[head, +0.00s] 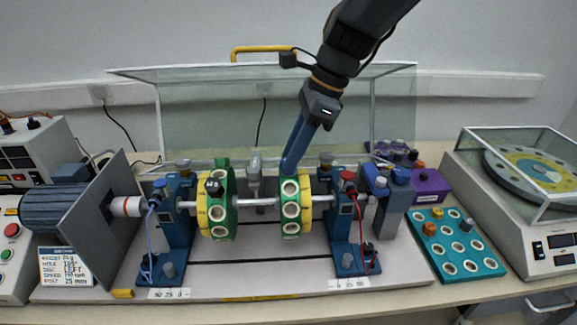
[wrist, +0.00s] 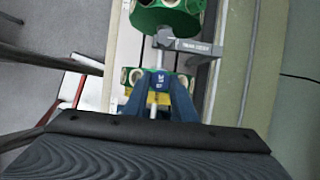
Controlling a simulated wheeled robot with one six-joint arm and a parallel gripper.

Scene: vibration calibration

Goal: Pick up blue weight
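My gripper (head: 287,169) reaches down from above to the top rim of the right yellow-and-green disc (head: 291,221). Its blue fingers look like one piece from the side in the head view. In the wrist view, a small blue piece with white marks, apparently the blue weight (wrist: 159,80), sits between the fingertips at the disc's rim. The fingers lie on both sides of it. I cannot tell whether they are pressed on it or just around it. In the head view the weight does not stand out from the blue fingers.
The left disc (head: 217,208) shares the shaft. Blue bearing stands (head: 344,230) flank the discs. A raised clear cover (head: 200,115) stands behind. A teal tray (head: 483,262) with a few weights and a purple box (head: 430,188) are at right. A motor (head: 66,207) is at left.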

